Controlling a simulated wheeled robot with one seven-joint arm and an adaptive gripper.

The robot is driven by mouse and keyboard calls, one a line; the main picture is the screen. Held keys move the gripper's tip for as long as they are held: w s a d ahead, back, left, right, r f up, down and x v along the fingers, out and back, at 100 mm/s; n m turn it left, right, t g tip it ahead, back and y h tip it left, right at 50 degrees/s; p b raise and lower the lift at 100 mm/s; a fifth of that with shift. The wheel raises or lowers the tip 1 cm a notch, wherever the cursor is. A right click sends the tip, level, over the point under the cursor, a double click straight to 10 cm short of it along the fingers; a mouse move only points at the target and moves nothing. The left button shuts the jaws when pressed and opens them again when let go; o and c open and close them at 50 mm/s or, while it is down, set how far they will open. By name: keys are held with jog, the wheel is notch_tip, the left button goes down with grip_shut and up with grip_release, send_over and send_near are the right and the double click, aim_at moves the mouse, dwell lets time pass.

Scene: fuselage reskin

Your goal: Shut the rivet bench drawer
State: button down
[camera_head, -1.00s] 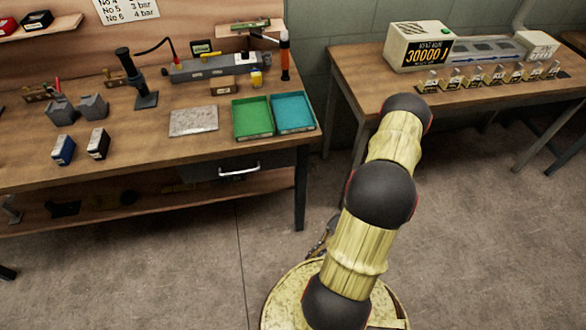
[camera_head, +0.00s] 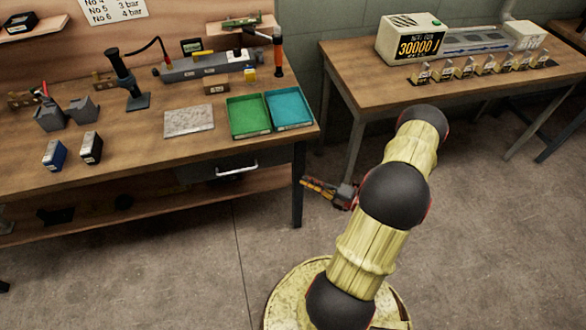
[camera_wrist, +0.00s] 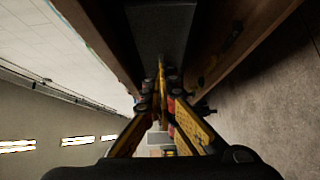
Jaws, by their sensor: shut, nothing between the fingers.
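The rivet bench drawer (camera_head: 205,170) has a dark front under the wooden top of the left bench. Its pale bar handle (camera_head: 236,169) faces the room. How far the drawer stands out is hard to tell from this angle. My gripper (camera_head: 304,181) is shut and empty, just right of the bench's front right leg. It points left toward the bench, apart from the handle. In the wrist view my fingertips (camera_wrist: 162,62) meet in front of a dark grey surface between wooden edges; I cannot tell surely which part this is.
The bench top (camera_head: 150,155) holds a green tray (camera_head: 248,116), a teal tray (camera_head: 289,108) and tools. A second table (camera_head: 375,90) stands at right. The floor before the bench is clear.

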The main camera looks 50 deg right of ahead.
jog(key=b, duration=0.3)
send_near(277, 155)
jog(key=w+a, duration=0.2)
jog(key=a, duration=0.3)
jog(key=shift+w+d+f+b, duration=0.1)
jog(key=shift+w+d+b, duration=0.35)
jog(key=shift+w, duration=0.45)
jog(key=shift+w+d+b, duration=0.25)
jog(key=shift+w+d, duration=0.35)
jog(key=shift+w, duration=0.35)
jog(key=shift+w+d+p, duration=0.45)
jog(key=shift+w+d, duration=0.2)
jog(key=shift+w, duration=0.35)
